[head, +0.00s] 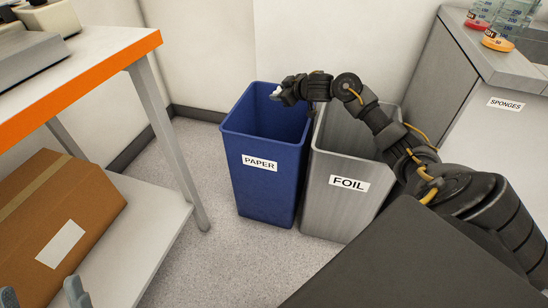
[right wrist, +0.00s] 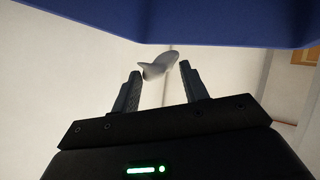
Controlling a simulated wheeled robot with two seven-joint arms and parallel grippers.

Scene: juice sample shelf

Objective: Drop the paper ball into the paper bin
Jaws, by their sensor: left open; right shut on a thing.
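The paper ball (head: 275,94) is a small crumpled white piece at the tip of my right gripper (head: 284,93). In the right wrist view, the paper ball (right wrist: 160,66) sits between the fingertips of that gripper (right wrist: 160,80), which is shut on it. The blue bin labelled PAPER (head: 262,190) stands on the floor. My right gripper is above its open top, and the bin's blue wall (right wrist: 230,22) fills the top of the right wrist view. My left gripper (head: 42,294) shows only its two fingertips at the bottom left edge, spread apart and empty.
A grey bin labelled FOIL (head: 345,205) stands right beside the blue bin, under my right arm. An orange-edged table (head: 100,75) with a cardboard box (head: 70,220) on its lower shelf is at left. A grey cabinet labelled SPONGES (head: 475,130) is at right.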

